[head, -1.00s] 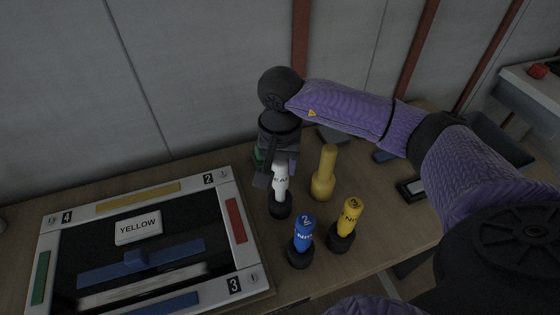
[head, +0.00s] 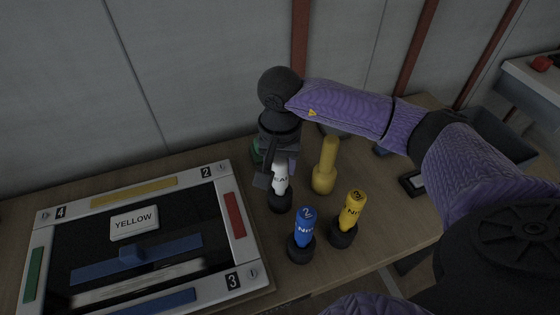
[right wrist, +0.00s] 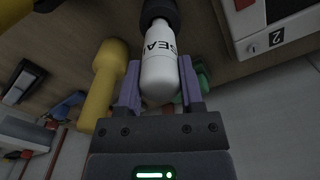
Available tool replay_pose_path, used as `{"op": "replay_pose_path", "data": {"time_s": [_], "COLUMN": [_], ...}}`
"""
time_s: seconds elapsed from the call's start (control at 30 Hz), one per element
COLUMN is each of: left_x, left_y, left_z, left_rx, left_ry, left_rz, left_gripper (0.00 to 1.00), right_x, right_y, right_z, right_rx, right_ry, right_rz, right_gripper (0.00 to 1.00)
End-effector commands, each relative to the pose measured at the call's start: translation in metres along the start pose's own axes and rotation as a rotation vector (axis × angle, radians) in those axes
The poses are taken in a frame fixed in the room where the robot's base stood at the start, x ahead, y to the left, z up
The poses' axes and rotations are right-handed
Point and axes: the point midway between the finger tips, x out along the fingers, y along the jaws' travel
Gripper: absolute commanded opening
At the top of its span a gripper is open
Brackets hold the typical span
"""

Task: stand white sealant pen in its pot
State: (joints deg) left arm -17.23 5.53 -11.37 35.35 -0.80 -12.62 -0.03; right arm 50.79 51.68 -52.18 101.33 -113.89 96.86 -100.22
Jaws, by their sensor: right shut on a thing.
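The white sealant pen (head: 280,178), with dark lettering, stands upright with its lower end in a black round pot (head: 280,203) on the wooden table. It also shows in the right wrist view (right wrist: 160,68), its far end inside the dark pot (right wrist: 158,12). My right gripper (head: 273,178) is around the upper part of the pen. In the right wrist view its two purple-lined fingers (right wrist: 160,88) are on either side of the pen, shut on it. How deep the pen sits in the pot is hidden. My left gripper is in neither view.
A blue pen (head: 305,227) and a yellow pen (head: 353,208) stand in black pots in front. A yellow bottle-shaped object (head: 325,165) stands just right of the gripper. A framed board (head: 238,232) with coloured bars and a YELLOW label (head: 134,223) lies left.

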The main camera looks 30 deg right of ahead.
Motion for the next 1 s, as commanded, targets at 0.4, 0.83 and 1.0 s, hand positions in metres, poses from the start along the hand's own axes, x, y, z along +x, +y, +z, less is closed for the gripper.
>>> {"op": "replay_pose_path", "data": {"time_s": [0.4, 0.83, 1.0], "left_x": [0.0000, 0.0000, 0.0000], "left_y": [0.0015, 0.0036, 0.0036], "left_z": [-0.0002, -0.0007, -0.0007], "left_rx": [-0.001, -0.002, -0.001], "left_ry": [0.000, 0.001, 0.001], "left_rz": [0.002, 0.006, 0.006], "left_gripper": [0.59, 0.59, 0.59], "right_x": [-0.0001, 0.0000, 0.0000], "right_y": [0.0000, 0.0000, 0.0000], "right_z": [0.0000, 0.0001, 0.0001], "right_rx": [0.000, 0.000, 0.000], "right_ry": [0.000, 0.000, 0.000], "right_rz": [0.000, 0.000, 0.000], "right_gripper": [0.89, 0.89, 0.89]}}
